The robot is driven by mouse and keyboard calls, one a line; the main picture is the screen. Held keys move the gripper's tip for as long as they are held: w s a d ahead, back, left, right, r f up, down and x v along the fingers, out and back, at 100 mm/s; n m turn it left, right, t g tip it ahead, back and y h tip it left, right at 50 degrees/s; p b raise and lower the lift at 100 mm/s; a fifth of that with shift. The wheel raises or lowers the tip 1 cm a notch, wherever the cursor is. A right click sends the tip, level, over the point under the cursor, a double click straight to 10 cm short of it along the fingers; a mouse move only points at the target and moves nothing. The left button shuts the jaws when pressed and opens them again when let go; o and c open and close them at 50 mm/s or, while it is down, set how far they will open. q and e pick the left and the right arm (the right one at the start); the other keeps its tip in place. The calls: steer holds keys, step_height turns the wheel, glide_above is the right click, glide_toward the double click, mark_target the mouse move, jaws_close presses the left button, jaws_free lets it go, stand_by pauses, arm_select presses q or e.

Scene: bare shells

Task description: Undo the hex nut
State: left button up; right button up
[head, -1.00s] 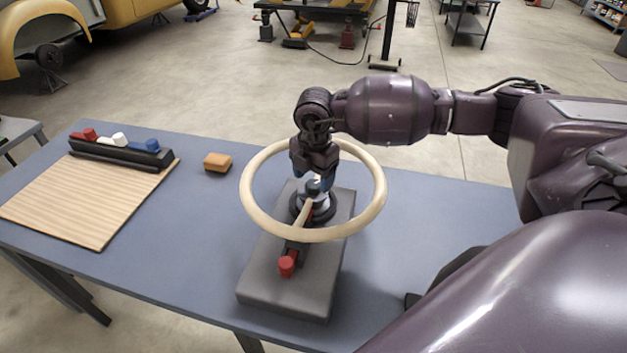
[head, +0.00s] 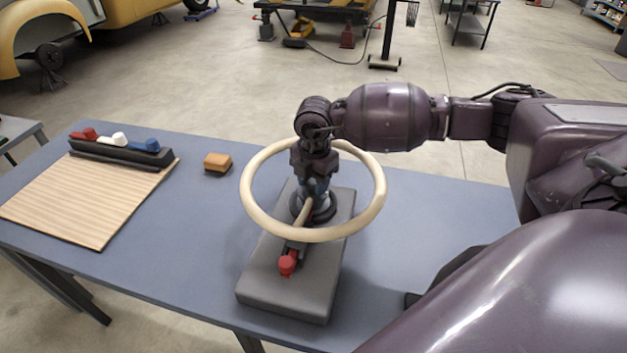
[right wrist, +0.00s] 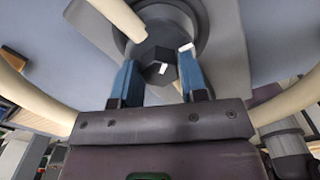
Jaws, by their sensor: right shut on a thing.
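The dark hex nut (right wrist: 157,58) sits at the hub of a cream ring-shaped wheel (head: 249,207), which stands on a grey base block (head: 285,292) on the table. My right gripper (head: 318,190) points down inside the ring at the hub. In the right wrist view my right gripper (right wrist: 157,75) has its blue fingers on either side of the nut, shut on it. In the head view the nut is hidden behind the gripper. My left gripper is in neither view.
The ring's rim surrounds my right gripper, and a spoke (head: 303,214) runs toward the front. A red-tipped part (head: 287,264) sits on the block. An orange block (head: 217,162), a wooden board (head: 85,205) and a dark rack (head: 122,152) lie to the left.

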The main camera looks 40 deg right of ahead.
steer(key=n, duration=0.3)
steer(key=shift+b, duration=0.4)
steer(key=n+b, duration=0.1)
steer(key=n, duration=0.5)
steer(key=shift+n+b, duration=0.3)
steer(key=shift+n, duration=0.5)
steer(key=o, duration=0.9)
steer(key=shift+r, duration=0.1)
